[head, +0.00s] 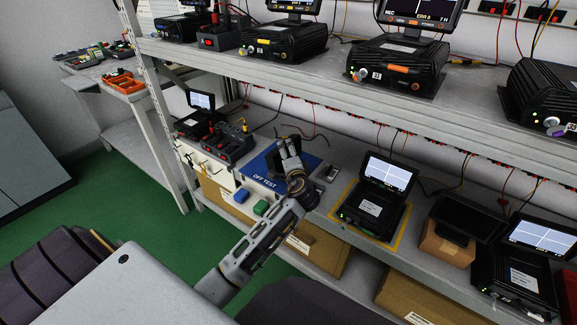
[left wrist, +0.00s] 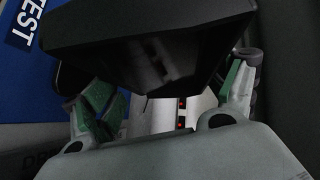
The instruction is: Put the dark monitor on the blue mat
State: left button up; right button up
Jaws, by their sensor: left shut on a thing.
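The blue mat (head: 262,180), lettered "OFF TEST", lies on the lower shelf left of the middle; its corner shows in the left wrist view (left wrist: 18,70). My left gripper (head: 288,148) is over the mat's back right part. It is shut on a dark monitor (left wrist: 150,50), which fills the top of the left wrist view between the green-padded fingers (left wrist: 165,100). In the head view the gripper hides most of this monitor. I cannot tell whether it touches the mat. My right gripper is not in view.
Right of the mat, a black unit with a lit screen (head: 370,205) stands in a yellow outline. Further right, another dark-screened panel (head: 468,218) is at a cardboard box (head: 447,245). A green block (head: 261,208) and a blue block (head: 241,195) lie at the shelf's front. The upper shelf (head: 330,75) overhangs.

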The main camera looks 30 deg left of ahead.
pick_arm(q)
jog(key=shift+f, duration=0.35)
notch_tip(320, 180, down, 2)
jog(key=shift+f+b, duration=0.25)
jog(key=shift+b, duration=0.35)
jog(key=shift+f, duration=0.25)
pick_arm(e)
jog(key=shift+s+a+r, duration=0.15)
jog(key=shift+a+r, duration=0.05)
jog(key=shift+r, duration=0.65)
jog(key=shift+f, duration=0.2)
pick_arm(q)
jog(key=o, duration=1.3)
jog(key=shift+f, duration=0.15)
jog(key=shift+c, duration=0.2)
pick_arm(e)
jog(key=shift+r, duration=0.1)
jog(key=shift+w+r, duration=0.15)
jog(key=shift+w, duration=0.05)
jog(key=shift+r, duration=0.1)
